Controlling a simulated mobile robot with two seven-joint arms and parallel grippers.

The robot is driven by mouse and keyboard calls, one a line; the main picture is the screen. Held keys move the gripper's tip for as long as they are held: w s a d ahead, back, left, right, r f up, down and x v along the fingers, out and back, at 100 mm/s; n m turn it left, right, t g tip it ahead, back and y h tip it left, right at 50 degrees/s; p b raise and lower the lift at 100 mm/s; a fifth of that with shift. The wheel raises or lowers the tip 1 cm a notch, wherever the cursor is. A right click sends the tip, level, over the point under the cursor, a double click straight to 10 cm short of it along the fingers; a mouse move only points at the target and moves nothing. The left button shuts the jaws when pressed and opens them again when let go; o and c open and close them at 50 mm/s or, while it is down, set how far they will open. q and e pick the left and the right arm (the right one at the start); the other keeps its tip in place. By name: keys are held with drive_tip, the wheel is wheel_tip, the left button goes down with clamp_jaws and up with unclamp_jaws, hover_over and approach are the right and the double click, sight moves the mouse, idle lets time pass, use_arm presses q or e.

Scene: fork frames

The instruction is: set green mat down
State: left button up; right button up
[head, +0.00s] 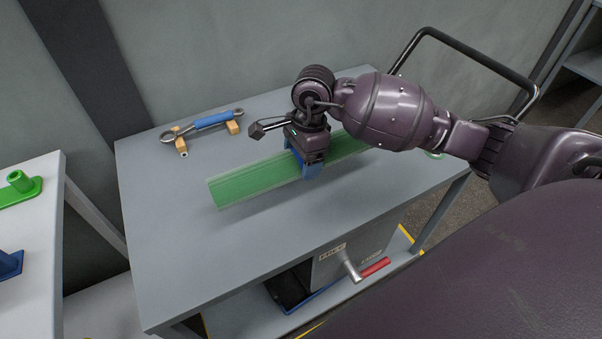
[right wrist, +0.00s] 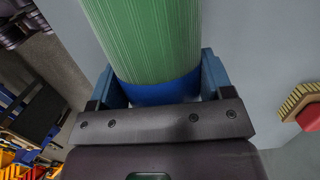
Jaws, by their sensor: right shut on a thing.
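The green mat (head: 250,183) is rolled into a long tube and lies lengthwise over the grey table (head: 270,240), close to its top. I cannot tell whether it touches the surface. My right gripper (head: 308,168) is shut on the mat around its middle and hides that part. In the right wrist view the mat (right wrist: 150,40) runs away between the blue fingers (right wrist: 160,85), with a blue band (right wrist: 160,93) around it at the grip. My left gripper is not in view.
A blue-handled wrench (head: 213,120) rests on wooden blocks at the table's back left. The front left of the table is clear. A second table (head: 35,240) at the left holds green and blue items. A red-handled tool (head: 375,267) is low in front.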

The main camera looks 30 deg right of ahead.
sight(302, 185)
wheel_tip(302, 185, down, 5)
drive_tip(key=shift+r+b, duration=0.1)
drive_tip(key=shift+b, duration=0.25)
drive_tip(key=shift+f, duration=0.3)
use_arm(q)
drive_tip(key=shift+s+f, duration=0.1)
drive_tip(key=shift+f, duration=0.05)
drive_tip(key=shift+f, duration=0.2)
use_arm(e)
drive_tip(key=shift+f, duration=0.15)
drive_tip(key=o, duration=1.2)
drive_tip(key=shift+r, duration=0.5)
drive_tip(key=r, duration=0.3)
drive_tip(key=d+r+p, duration=0.1)
drive_tip(key=r, duration=0.6)
drive_tip(key=shift+d, duration=0.3)
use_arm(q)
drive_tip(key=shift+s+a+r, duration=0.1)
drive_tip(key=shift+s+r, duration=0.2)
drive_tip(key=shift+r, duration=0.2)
use_arm(e)
drive_tip(key=shift+s+d+r, duration=0.1)
drive_tip(key=shift+r, duration=0.5)
